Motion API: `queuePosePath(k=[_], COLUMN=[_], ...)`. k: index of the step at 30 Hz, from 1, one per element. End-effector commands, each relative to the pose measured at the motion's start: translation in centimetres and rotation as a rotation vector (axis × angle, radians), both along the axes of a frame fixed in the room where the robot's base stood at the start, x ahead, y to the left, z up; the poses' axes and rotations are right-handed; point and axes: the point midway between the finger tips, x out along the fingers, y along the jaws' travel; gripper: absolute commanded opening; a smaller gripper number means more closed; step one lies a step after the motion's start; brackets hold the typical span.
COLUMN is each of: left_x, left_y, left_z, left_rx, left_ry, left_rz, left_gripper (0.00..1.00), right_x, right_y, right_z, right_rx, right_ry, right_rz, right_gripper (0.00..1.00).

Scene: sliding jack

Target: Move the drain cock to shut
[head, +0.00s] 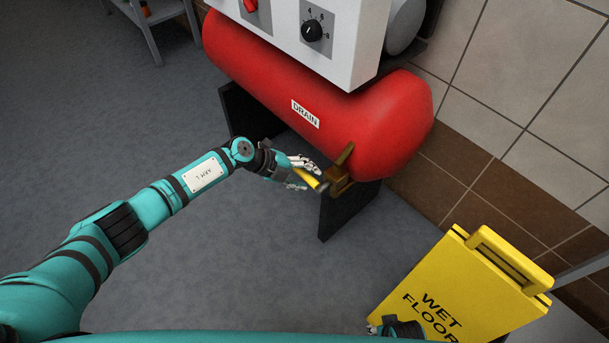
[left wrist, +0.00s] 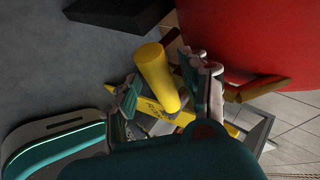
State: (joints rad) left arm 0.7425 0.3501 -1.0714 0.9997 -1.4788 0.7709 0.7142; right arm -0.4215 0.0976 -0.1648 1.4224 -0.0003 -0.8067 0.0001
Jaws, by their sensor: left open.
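The drain cock has a yellow lever (head: 306,183) and a brass body (head: 342,172), under the end of a red tank by the DRAIN label. The lever points out from the body to the lower left in the head view. My left gripper (head: 305,176) is open, with its fingers on either side of the lever. In the left wrist view the lever (left wrist: 157,77) stands between the two spread fingers; contact cannot be told. My right gripper (head: 376,328) shows only partly at the bottom edge, in front of the yellow sign; its jaws are unclear.
The red tank (head: 270,75) rests on dark supports (head: 345,212) close to the cock. A white control box (head: 340,38) with a knob sits above it. A yellow wet-floor sign (head: 455,285) stands at the lower right.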

Motion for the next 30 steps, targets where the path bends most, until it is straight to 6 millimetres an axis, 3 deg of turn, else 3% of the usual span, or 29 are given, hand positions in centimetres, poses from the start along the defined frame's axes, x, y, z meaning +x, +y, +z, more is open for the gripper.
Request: queuePosePath(k=[5, 21, 30], left_x=[0.0, -2.1, -2.4], left_y=[0.5, 7.8, 8.7], left_z=[0.5, 7.0, 8.0], left_rx=[-0.002, 0.001, 0.0], left_ry=[-0.002, -0.001, 0.001], left_rz=[0.002, 0.001, 0.001], left_gripper=[0.45, 0.45, 0.45], right_x=[0.2, 0.1, 0.0], right_y=[0.1, 0.1, 0.0], right_z=[0.1, 0.1, 0.0], right_rx=[0.002, 0.001, 0.0], right_ry=[-0.002, -0.001, -0.001], right_rz=[0.0, 0.0, 0.0], right_gripper=[0.4, 0.4, 0.4])
